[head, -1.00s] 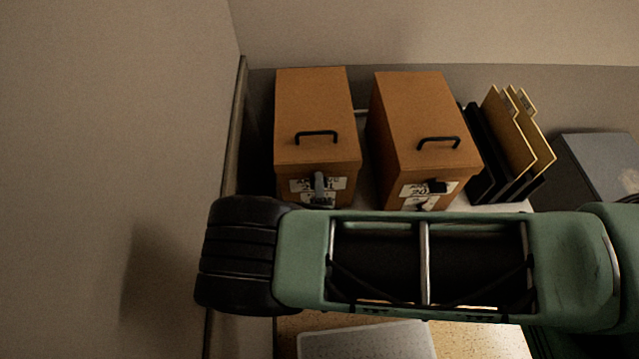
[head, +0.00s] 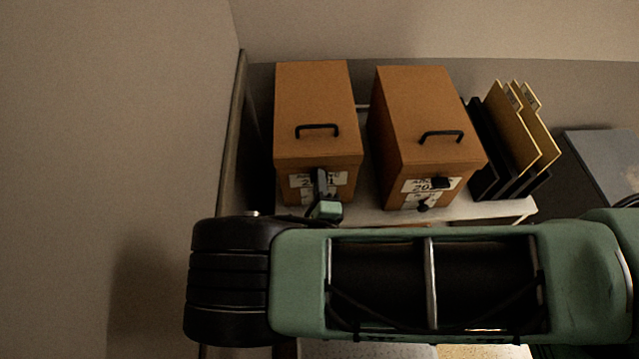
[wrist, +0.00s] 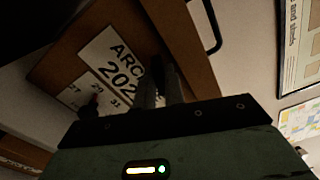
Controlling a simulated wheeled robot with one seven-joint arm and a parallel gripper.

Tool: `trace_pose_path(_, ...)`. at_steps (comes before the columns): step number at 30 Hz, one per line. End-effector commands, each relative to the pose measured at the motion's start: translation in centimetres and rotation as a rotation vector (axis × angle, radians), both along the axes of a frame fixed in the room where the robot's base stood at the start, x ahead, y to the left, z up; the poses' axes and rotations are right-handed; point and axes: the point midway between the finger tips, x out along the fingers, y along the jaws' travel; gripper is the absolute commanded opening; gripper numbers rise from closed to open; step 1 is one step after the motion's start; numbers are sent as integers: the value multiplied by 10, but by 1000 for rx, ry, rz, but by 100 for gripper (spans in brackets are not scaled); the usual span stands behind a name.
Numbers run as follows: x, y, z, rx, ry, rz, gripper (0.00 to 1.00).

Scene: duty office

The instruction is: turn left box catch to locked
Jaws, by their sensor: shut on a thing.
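The left box (head: 315,110) is orange-brown with a black handle on its lid and a white label on its front. It stands on a shelf beside a similar right box (head: 420,120). My gripper (head: 321,185) is at the front of the left box, over its label. In the wrist view the gripper fingers (wrist: 160,85) reach to the box front, beside the label with "ARC" and "202" (wrist: 115,62). The gripper is shut on the left box's catch, which the fingers hide, so its angle cannot be told.
Black and tan folders (head: 515,140) stand right of the boxes. A grey case (head: 605,165) is at the far right. A wall and its edge strip (head: 235,130) are close on the left. My arm covers the lower part of the head view.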

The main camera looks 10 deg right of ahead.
Motion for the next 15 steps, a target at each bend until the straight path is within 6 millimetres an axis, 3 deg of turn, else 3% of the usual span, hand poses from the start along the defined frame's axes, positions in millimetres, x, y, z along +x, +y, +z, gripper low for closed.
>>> trace_pose_path(15, -1, 1, -1, 490, -16, 3, 0)
